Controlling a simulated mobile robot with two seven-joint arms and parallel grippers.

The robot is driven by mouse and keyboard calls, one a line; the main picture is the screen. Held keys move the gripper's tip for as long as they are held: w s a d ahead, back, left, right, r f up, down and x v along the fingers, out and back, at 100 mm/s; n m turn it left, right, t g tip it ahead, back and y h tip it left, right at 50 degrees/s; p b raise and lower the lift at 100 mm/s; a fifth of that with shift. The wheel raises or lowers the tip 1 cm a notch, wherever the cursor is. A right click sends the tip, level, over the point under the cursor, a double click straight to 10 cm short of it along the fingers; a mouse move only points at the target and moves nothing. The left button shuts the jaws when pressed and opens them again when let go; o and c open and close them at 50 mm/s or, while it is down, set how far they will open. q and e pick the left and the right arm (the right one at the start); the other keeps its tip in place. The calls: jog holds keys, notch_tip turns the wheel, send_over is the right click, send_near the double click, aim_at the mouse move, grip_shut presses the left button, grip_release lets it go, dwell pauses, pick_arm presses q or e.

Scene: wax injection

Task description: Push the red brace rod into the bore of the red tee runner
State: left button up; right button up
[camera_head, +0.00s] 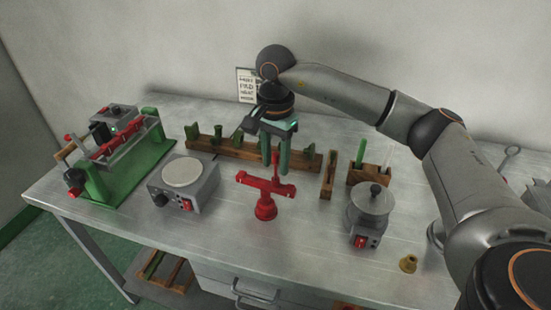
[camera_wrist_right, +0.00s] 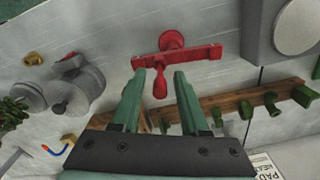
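The red tee runner (camera_head: 264,206) stands upright on the metal bench, its crossbar level. In the right wrist view, the rod's rounded handle (camera_wrist_right: 160,84) shows between the open fingertips (camera_wrist_right: 160,76), with a gap on each side. The tee's crossbar (camera_wrist_right: 190,56) lies beyond it. My left gripper is not in view.
A wooden rack (camera_head: 230,149) with green pieces stands close behind the tee. A hot plate (camera_head: 184,185) is to the left, beside a green fixture (camera_head: 140,163). A grey pot (camera_head: 370,208) and a small wooden block (camera_head: 328,175) are to the right. The bench front is mostly clear.

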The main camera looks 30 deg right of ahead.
jog(key=shift+o, duration=0.5)
jog(key=shift+r, duration=0.1)
jog(key=shift+r, duration=0.25)
notch_tip(320, 180, up, 12)
jog(key=p, duration=0.1)
jog(key=shift+f, duration=0.1)
